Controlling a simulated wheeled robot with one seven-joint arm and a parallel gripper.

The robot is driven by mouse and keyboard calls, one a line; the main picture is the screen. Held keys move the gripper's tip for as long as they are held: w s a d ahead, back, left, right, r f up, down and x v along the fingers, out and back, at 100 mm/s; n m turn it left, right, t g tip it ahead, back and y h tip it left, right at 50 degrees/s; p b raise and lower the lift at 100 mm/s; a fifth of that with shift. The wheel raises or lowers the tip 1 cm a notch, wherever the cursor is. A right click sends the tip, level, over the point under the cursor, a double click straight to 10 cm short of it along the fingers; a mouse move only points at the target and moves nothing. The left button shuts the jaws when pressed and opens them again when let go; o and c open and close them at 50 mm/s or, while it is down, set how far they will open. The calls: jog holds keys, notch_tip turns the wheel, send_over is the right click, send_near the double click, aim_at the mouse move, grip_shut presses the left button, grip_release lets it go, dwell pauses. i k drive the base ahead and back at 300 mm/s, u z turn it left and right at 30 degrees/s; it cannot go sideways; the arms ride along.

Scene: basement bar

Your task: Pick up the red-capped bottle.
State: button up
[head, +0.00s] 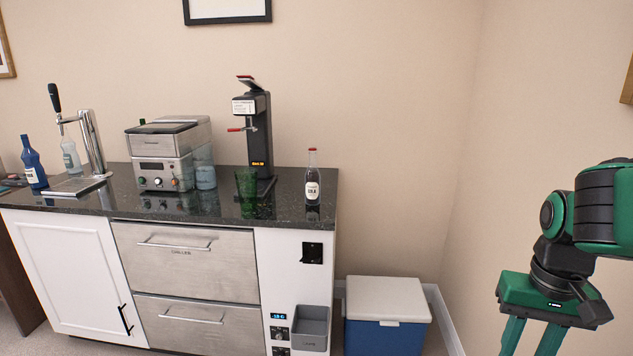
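The red-capped bottle (312,180) stands upright near the right end of the dark counter (290,211).
A green glass (246,183) and a tall dark dispenser (258,130) stand left of the bottle. A steel machine (163,160), a tap (92,140) and a blue bottle (32,165) are farther left. A blue cooler (386,312) sits on the floor beside the cabinet.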

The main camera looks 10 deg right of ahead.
aim_at(313, 175)
jog(key=u, duration=0.05)
jog(key=i, duration=1.05)
